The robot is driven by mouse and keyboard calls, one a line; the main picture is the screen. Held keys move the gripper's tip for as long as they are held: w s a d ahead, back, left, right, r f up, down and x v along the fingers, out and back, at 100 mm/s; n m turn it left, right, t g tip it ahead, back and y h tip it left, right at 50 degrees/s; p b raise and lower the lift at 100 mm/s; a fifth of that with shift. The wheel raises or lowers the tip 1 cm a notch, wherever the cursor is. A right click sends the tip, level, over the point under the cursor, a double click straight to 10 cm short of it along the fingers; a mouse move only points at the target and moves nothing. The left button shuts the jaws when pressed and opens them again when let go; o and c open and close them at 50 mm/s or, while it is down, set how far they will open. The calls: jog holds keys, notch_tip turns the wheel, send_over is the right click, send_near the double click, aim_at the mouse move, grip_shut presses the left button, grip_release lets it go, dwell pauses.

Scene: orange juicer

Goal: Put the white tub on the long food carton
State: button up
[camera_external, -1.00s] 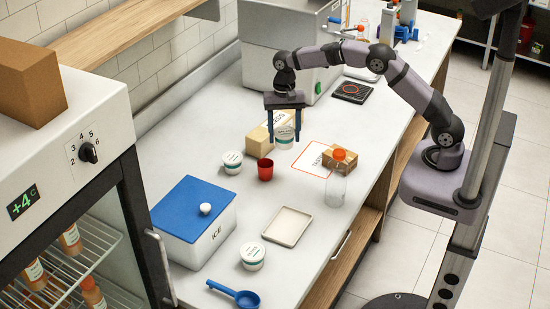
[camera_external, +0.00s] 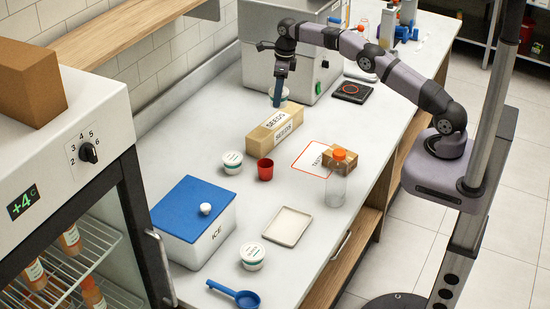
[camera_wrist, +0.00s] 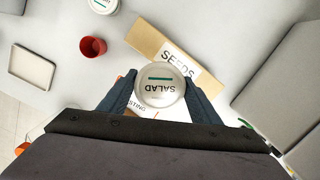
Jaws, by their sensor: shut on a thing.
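The long food carton (camera_external: 270,137) is a tan box marked SEEDS, lying on the counter. My gripper (camera_external: 281,93) is shut on a white tub (camera_external: 285,98) with a lid marked SALAD, which also shows between the fingers (camera_wrist: 158,98) in the wrist view. In the outside view the tub appears past the carton's far end, partly hidden by the fingers; its height above the counter is hard to tell. In the wrist view the carton (camera_wrist: 150,38) lies just beyond the tub, which covers a little of it.
Two other white tubs stand near the red cup (camera_external: 265,169) and the tray (camera_external: 288,226). A large grey machine (camera_external: 262,62) stands close behind my gripper.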

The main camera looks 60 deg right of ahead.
jog(key=shift+w+d+r+m, duration=0.15)
jog(key=shift+d+m, duration=0.3)
jog(key=shift+m, duration=0.15)
jog(key=p, duration=0.2)
send_over(277, 126)
jog(key=shift+s+f, duration=0.2)
jog(key=shift+f, duration=2.3)
jog(key=shift+s+f, duration=0.15)
jog(key=shift+f, duration=2.35)
jog(key=shift+f, duration=0.2)
jog(key=o, duration=1.1)
jog(key=shift+o, duration=0.2)
jog(key=shift+r, duration=0.1)
jog(key=r, duration=0.4)
jog(key=s+r+b, duration=0.1)
jog(key=r, duration=0.3)
jog(key=r+b, duration=0.1)
jog(key=r, duration=0.3)
jog(key=shift+s+d+r, duration=0.1)
jog(key=shift+s+d, duration=0.1)
